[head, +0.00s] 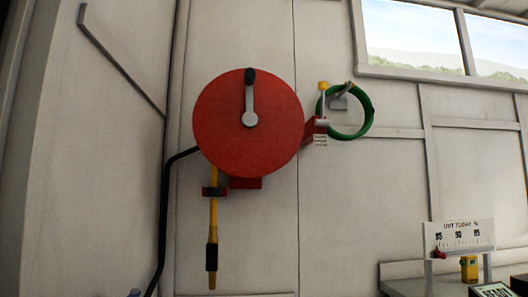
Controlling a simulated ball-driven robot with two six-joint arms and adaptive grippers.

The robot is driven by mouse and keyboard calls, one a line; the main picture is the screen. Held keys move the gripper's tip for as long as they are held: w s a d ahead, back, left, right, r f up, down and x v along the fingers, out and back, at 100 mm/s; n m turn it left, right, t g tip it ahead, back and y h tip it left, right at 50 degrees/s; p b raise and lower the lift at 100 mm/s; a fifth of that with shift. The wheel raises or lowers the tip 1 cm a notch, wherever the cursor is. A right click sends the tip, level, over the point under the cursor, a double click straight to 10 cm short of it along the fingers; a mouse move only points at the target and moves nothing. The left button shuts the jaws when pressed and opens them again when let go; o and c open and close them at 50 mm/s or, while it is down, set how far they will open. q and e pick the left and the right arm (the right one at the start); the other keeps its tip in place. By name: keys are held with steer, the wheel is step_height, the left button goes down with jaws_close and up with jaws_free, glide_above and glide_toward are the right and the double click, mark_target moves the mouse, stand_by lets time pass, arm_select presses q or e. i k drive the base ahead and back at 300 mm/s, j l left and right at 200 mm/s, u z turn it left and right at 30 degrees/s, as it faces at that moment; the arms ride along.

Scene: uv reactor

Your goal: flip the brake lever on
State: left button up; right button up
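A short pale lever with a yellow knob (323,87) stands upright at the right edge of a red hose reel (220,125) on the wall. It looks like the brake lever, and it rises from a small red bracket (309,131) with a pale marked plate beside it. The plate's markings are too small to read. The reel's grey crank arm (249,100) points straight up from the hub and ends in a black grip. Neither of my grippers shows in this view.
A green ring (367,125) hangs on a wall hook just right of the lever. A yellow nozzle (213,225) with a black sleeve hangs below the reel. A black hose (164,215) runs down at left. A gauge board (459,236) and yellow item (468,268) sit lower right.

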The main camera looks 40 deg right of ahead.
mark_target(322, 85)
steer(key=z, duration=0.4)
steer(key=i+l+z, duration=0.1)
steer(key=z, duration=0.65)
steer(key=i+l+z, duration=0.1)
steer(key=z, duration=0.3)
steer(key=i+l, duration=0.15)
steer(key=l, duration=0.2)
steer(key=i+l, duration=0.15)
steer(key=l, duration=0.2)
steer(key=i+l, duration=0.15)
steer(key=l, duration=0.25)
steer(key=i+l, duration=0.15)
steer(key=l, duration=0.2)
steer(key=i+l, duration=0.15)
steer(key=l, duration=0.2)
steer(key=i+l+z, duration=0.1)
steer(key=l, duration=0.25)
steer(key=i, duration=0.1)
